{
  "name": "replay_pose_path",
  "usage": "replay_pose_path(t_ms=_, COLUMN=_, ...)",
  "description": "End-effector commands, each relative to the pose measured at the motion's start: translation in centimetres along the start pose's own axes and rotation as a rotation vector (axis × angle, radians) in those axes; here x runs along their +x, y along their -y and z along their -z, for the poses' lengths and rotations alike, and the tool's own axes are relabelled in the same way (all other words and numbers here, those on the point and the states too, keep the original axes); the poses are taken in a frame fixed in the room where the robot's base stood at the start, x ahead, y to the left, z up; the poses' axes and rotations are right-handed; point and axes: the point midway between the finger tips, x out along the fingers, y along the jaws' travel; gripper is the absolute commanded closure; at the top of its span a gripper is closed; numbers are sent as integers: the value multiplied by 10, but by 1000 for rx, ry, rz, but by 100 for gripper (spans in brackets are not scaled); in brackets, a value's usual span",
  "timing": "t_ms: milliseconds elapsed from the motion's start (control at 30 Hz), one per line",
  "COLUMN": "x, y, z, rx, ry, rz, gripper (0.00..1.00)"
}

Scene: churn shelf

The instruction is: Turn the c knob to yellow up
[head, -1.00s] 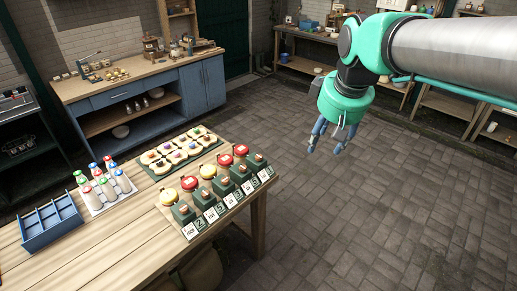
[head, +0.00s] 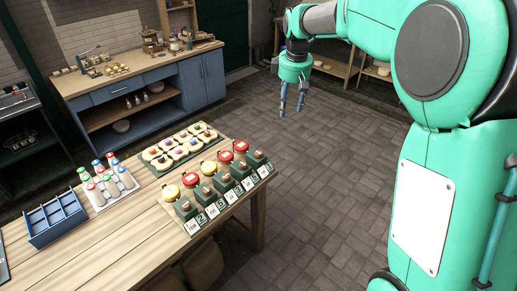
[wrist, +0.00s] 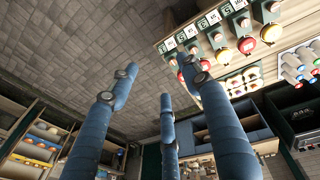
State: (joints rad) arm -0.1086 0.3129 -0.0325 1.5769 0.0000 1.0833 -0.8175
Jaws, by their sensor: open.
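A row of several dark green blocks (head: 222,183) with small knobs on top stands along the right edge of the wooden table. Red discs (head: 225,157) and yellow discs (head: 172,192) sit behind the blocks, and white label cards stand in front. I cannot make out which block is c or how its knob is turned. The row also shows at the upper right of the wrist view, with a yellow disc (wrist: 269,34) at its end. My gripper (head: 291,110) has blue fingers, open and empty. It hangs over the floor beyond the table, apart from the knobs.
On the wooden table (head: 130,245) are a board of bread-like slices (head: 161,162), a tray of capped bottles (head: 128,181) and a blue divided box (head: 55,218). A blue cabinet (head: 203,80) stands behind. The paved floor (head: 320,165) right of the table is clear.

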Motion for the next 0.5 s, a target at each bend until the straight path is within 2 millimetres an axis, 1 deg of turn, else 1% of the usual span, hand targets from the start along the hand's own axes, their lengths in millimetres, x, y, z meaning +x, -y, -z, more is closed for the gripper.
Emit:
replay_pose_path(t_ms=33, x=9, y=-7, z=10, rx=-23, ry=6, rz=8, gripper=52)
replay_pose_path(t_ms=200, x=38, y=-26, z=38, rx=-104, ry=21, rz=28, gripper=52)
replay_pose_path(t_ms=367, x=68, y=-40, z=63, rx=-181, ry=34, rz=49, gripper=52)
replay_pose_path(t_ms=500, x=97, y=-51, z=83, rx=-248, ry=44, rz=67, gripper=52)
